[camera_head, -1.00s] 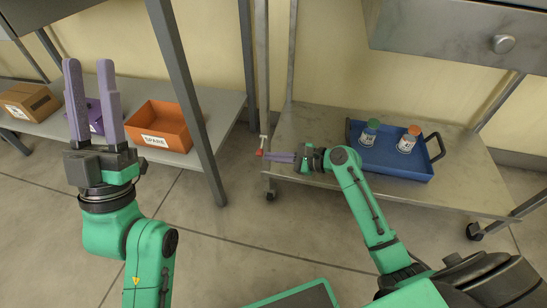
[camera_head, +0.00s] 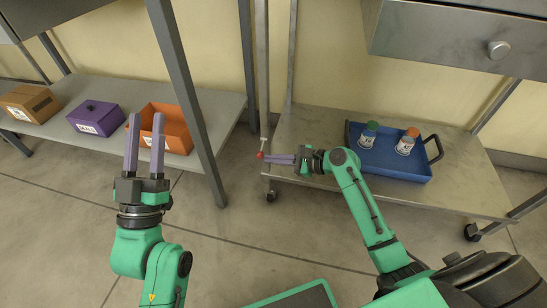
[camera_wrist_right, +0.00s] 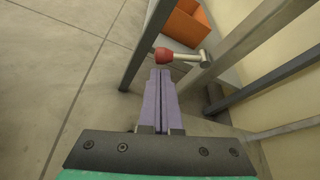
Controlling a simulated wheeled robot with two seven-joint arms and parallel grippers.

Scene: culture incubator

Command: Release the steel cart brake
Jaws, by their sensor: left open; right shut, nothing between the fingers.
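The steel cart (camera_head: 300,122) stands at the right, with a lower shelf and casters. Its brake lever has a red knob (camera_head: 260,155) at the cart's left front post. In the right wrist view the red knob (camera_wrist_right: 163,55) sits on a short metal stem (camera_wrist_right: 190,57) joined to the post. My right gripper (camera_head: 268,158) is shut and empty, its fingertips at the knob; in the wrist view the tips lie just below it, and I cannot tell whether they touch. My left gripper (camera_head: 146,120) is open and empty, raised in front of the left shelf.
A blue tray (camera_head: 398,172) with two jars, one green-capped (camera_head: 369,134) and one orange-capped (camera_head: 407,142), is on the cart's lower shelf. The left shelf holds a cardboard box (camera_head: 30,103), a purple box (camera_head: 96,118) and an orange bin (camera_head: 172,125). Open floor lies in front.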

